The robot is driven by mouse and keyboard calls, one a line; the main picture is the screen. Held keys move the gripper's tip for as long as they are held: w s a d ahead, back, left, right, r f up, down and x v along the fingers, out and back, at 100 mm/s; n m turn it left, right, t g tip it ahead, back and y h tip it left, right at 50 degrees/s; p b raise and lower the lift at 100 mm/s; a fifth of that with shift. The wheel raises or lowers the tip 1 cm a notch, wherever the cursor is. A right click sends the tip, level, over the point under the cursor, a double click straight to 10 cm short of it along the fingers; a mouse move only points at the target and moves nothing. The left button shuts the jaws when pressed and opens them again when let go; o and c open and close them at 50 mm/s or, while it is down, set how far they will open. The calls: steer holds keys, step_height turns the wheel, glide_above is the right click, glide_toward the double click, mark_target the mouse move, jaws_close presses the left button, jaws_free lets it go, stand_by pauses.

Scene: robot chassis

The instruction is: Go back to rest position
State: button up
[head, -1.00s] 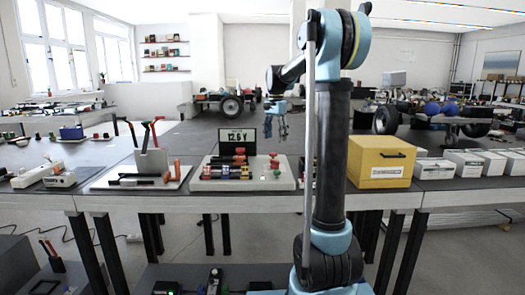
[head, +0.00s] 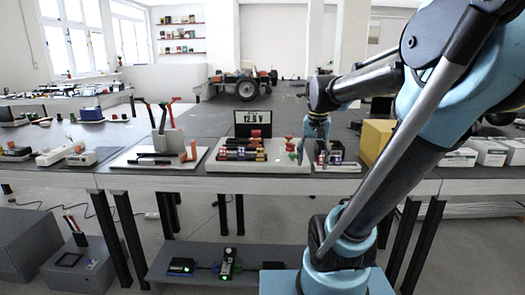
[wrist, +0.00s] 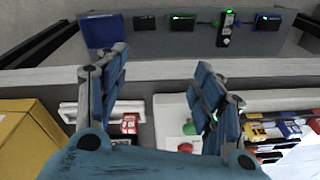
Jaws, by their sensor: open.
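My arm, light blue and black, rises at the right of the head view and bends left over the workbench. My gripper (head: 303,154) hangs from its end, fingers down, at the right edge of the white test board (head: 215,168). In the wrist view my gripper (wrist: 161,62) has its two blue fingers wide apart with nothing between them. The bench edge and part of a white board (wrist: 168,120) with a green knob lie below the fingers. I cannot tell whether a fingertip touches anything.
A display (head: 253,123) stands on the test board. A tool board (head: 130,163) is to its left; a small board with a battery-like block (head: 336,153) and a yellow box (head: 375,140) are to its right. A lower shelf (head: 205,254) holds small lit devices.

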steer(key=s+d+f+n, duration=0.1)
steer(key=s+f+n, duration=0.2)
steer(key=s+f, duration=1)
steer(key=shift+s+d+f+n+t, duration=0.2)
steer(key=shift+s+f+n+t, duration=0.2)
steer(key=shift+f, duration=0.1)
